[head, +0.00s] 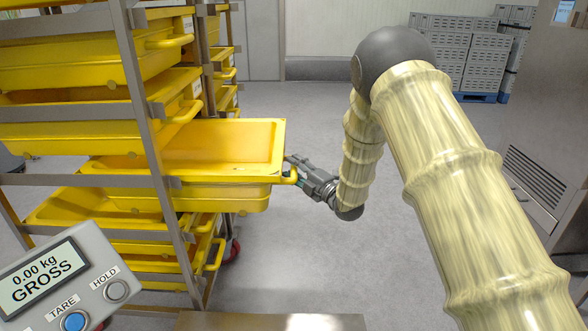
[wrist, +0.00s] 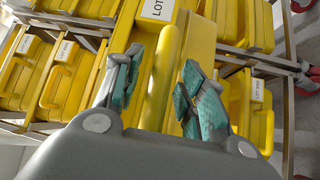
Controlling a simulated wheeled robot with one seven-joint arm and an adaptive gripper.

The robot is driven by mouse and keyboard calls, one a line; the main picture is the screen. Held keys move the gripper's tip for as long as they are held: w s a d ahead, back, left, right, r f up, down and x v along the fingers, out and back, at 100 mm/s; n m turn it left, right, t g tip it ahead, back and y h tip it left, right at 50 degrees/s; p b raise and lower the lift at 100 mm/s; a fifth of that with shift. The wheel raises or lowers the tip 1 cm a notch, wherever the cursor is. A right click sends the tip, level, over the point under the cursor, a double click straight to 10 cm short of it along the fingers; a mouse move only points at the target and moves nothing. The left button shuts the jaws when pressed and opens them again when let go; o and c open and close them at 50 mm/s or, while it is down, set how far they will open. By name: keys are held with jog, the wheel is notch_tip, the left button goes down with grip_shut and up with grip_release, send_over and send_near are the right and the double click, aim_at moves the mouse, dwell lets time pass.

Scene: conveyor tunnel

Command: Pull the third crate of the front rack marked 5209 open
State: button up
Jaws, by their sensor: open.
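A yellow crate (head: 222,194) sticks well out of the front rack (head: 136,85) toward the right, level and clear of the crates above and below. My gripper (head: 293,170) is at this handle. In the wrist view the handle (wrist: 158,78) runs between the two teal-padded fingers of my gripper (wrist: 160,72), which are apart with gaps on both sides. A white label (wrist: 157,12) on the crate begins with LOT; its number is cut off or hidden.
More yellow crates (head: 85,136) fill the rack, and another rack (head: 222,60) stands behind. A scale display (head: 60,275) is at lower left. A steel cabinet (head: 540,130) stands at right and grey stacked crates (head: 470,58) at the back. The floor (head: 300,250) between is clear.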

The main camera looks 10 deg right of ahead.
jog(key=v, duration=1.2)
